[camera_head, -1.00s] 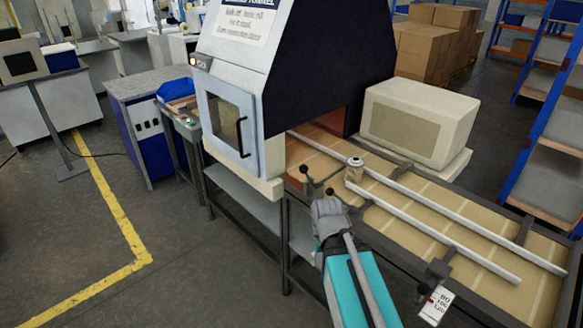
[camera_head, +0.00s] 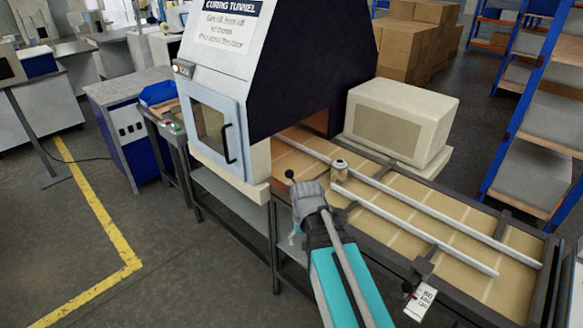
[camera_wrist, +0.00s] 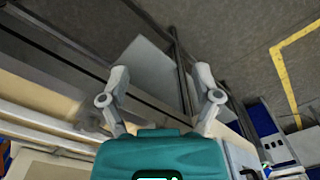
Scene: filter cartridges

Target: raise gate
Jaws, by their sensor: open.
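My gripper (camera_head: 308,196) is over the near side of the conveyor, just right of and below a small lever with a black ball knob (camera_head: 290,174). I cannot tell whether the gripper touches the lever. In the wrist view my gripper (camera_wrist: 160,84) has its two grey fingers spread wide, with nothing held between them. No gate can be clearly made out; the area behind my gripper is hidden.
The curing tunnel (camera_head: 225,75) stands left of the conveyor, with a handled door (camera_head: 213,128) on its front. A beige box unit (camera_head: 400,122) sits behind the belt. A tag (camera_head: 420,302) hangs at the near edge. Blue shelving (camera_head: 530,100) is at right.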

